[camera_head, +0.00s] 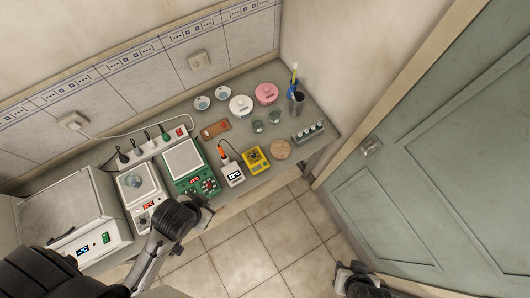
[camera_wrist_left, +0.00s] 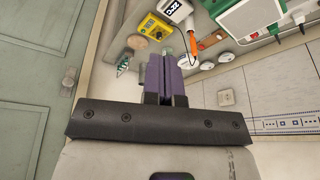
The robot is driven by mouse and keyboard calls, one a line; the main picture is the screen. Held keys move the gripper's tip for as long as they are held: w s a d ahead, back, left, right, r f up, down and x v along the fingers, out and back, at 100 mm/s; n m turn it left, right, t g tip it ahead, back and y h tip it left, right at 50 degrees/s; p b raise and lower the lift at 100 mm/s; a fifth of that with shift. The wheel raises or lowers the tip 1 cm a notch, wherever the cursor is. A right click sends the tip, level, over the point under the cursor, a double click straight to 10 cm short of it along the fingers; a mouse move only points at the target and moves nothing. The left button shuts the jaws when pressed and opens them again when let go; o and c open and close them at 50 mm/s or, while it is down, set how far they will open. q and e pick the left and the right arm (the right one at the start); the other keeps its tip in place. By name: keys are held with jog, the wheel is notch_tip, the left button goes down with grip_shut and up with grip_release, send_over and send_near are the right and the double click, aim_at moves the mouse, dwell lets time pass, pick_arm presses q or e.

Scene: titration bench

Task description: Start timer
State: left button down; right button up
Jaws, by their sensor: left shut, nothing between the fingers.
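A yellow boxy device (camera_head: 256,160) with a small display lies on the bench, right of a white device (camera_head: 232,173). It may be the timer, but its face is too small to read. The yellow device (camera_wrist_left: 153,27) also shows in the left wrist view, beyond my fingers and slightly left. My left gripper (camera_wrist_left: 166,56) is shut and empty, its purple fingers together and apart from the devices. In the head view my left arm reaches up in front of the bench's near edge, below the green device. At the bottom right, dark parts of my right arm show; its fingers are not clear.
A green hotplate-like device (camera_head: 208,186) and a white one (camera_head: 147,212) stand left, beside a large white oven-like box (camera_head: 75,215). A vial rack (camera_head: 308,133) and round cork mat (camera_head: 281,149) are right.

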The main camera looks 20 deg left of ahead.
pick_arm(q)
jog(key=w+d+f+m+t+h+b, duration=0.15)
jog(key=w+d+f+h+b, duration=0.25)
jog(key=w+d+f+b, duration=0.6)
jog(key=n+h+b, duration=0.2)
jog(key=h+b, duration=0.1)
jog(key=b, duration=0.7)
send_over(264, 162)
notch_tip(264, 162, down, 10)
jog(key=shift+f+m+b, duration=0.15)
jog(key=shift+m+b, duration=0.1)
jog(key=shift+b, duration=0.05)
notch_tip(264, 162, down, 7)
jog(key=b, duration=0.7)
jog(key=shift+r, duration=0.2)
jog(key=shift+f+b, duration=0.5)
jog(key=shift+f, duration=0.55)
